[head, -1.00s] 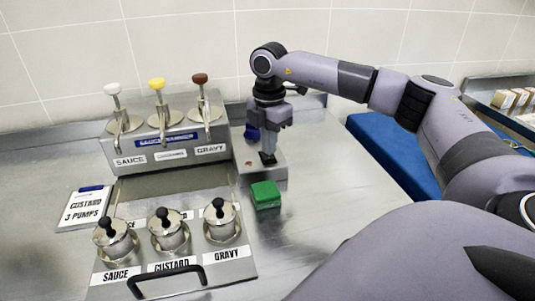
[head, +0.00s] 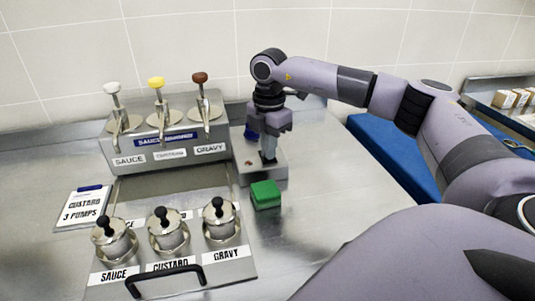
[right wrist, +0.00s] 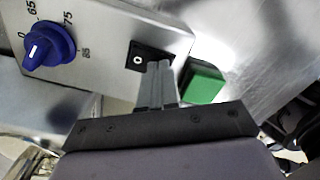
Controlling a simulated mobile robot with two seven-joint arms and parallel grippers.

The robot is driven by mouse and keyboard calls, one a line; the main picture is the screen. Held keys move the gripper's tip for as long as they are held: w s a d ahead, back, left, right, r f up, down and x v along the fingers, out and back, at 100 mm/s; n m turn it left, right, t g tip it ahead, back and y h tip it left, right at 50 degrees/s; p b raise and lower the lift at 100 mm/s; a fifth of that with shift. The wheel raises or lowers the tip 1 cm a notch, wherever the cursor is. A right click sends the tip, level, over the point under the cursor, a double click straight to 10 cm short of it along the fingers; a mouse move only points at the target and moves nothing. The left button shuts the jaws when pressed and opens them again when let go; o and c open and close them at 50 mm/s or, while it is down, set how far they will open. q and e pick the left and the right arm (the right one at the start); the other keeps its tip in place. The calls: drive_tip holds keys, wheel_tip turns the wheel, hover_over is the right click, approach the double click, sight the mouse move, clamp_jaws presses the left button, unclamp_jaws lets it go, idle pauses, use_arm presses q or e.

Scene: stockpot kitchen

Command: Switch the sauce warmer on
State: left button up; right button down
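The sauce warmer (head: 185,152) is a steel unit at the back left with three pumps. Its control box (head: 277,176) joins its right side. In the right wrist view the control box (right wrist: 105,25) has a blue knob (right wrist: 50,45) with numbers round it and a black rocker switch (right wrist: 138,58) with a white O mark. My right gripper (head: 268,158) points down over the control box. Its fingers (right wrist: 160,68) are together and empty, with the tips over or at the switch, hiding part of it. Contact cannot be told. My left gripper is not in view.
A green block (head: 265,195) lies just in front of the control box. A tray (head: 245,262) with three lidded pots and a black handle is in front of the warmer. A card (head: 82,207) reads custard, 3 pumps. The steel counter (head: 310,225) right of the block is clear.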

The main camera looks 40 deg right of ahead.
drive_tip(key=shift+f, duration=0.25)
wheel_tip(320, 180, up, 7)
drive_tip(key=p, duration=0.6)
idle(0.3)
idle(0.5)
